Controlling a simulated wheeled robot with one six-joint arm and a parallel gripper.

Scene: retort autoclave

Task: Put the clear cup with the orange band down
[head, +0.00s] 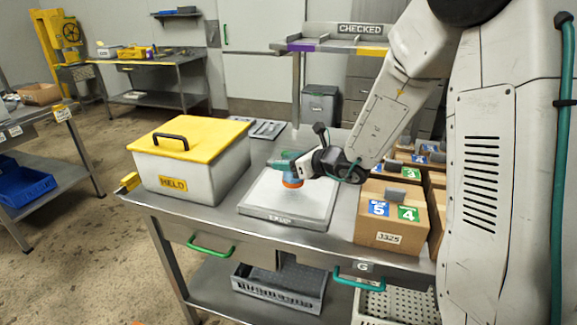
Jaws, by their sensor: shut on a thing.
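My gripper (290,166) is over the middle of the grey-white square plate on the steel table. It is shut on the clear cup with the orange band (292,182), which hangs below the fingers. The orange band shows most clearly; the clear part is small and partly hidden by the fingers. The cup is above or on the plate (262,204); I cannot tell whether its base touches.
A white box with a yellow lid (190,138), marked HELD, stands left of the plate. Cardboard boxes (387,236) stand to the right. A flat grey tray (263,129) lies behind. A steel table edge (185,216) runs along the front.

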